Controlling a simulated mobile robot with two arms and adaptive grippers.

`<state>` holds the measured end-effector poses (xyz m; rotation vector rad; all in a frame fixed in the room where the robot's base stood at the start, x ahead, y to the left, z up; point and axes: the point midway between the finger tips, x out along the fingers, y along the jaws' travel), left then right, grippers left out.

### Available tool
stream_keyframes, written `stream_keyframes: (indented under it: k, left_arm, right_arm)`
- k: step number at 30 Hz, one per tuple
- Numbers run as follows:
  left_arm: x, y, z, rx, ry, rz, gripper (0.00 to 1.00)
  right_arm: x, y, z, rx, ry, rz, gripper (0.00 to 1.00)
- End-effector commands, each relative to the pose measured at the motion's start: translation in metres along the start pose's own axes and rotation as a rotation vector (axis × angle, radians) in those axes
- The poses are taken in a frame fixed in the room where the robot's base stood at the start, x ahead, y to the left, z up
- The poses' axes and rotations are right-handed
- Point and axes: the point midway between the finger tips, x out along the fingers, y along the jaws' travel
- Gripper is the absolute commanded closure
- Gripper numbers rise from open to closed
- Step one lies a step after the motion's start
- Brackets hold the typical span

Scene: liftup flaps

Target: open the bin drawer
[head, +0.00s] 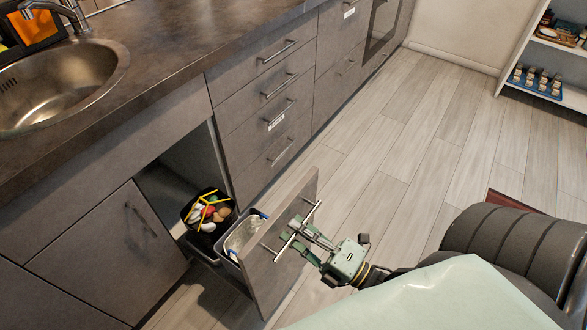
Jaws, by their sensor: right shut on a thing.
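The bin drawer (290,262) stands pulled out from the cabinet below the sink. Behind its grey front, a black bin (186,212) holds colourful waste and a grey bin (224,254) has a whitish liner or contents. The bar handle (311,212) is on the outside of the front. My right gripper (297,233) is at this handle, with its fingers shut on it. Its arm comes in from the lower right. My left gripper does not show.
A column of closed drawers (272,120) is just right of the opening. A closed cabinet door (110,255) is at the left. The countertop (165,50) holds a round sink (60,85).

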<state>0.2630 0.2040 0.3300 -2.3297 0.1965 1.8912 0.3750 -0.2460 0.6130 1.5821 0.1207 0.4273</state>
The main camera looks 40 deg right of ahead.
Motion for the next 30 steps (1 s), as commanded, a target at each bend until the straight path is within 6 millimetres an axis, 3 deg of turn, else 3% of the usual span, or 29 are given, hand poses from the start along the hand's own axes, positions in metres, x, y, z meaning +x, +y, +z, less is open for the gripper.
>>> stream_keyframes:
  k: [7,8,14,24,30]
  left_arm:
    - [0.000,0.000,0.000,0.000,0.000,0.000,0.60]
    - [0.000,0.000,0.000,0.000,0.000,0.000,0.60]
    - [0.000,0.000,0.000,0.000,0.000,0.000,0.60]
    - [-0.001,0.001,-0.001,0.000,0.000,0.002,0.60]
    - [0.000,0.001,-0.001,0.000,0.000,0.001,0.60]
  right_arm:
    - [0.000,-0.001,0.000,0.000,0.000,-0.001,1.00]
    - [0.000,-0.001,0.000,0.000,0.000,-0.001,0.90]
    - [0.000,0.000,0.000,0.000,0.000,-0.001,0.73]
    - [-0.002,0.000,0.000,0.000,0.000,-0.001,0.72]
    - [-0.028,-0.001,0.000,0.002,-0.001,-0.005,0.72]
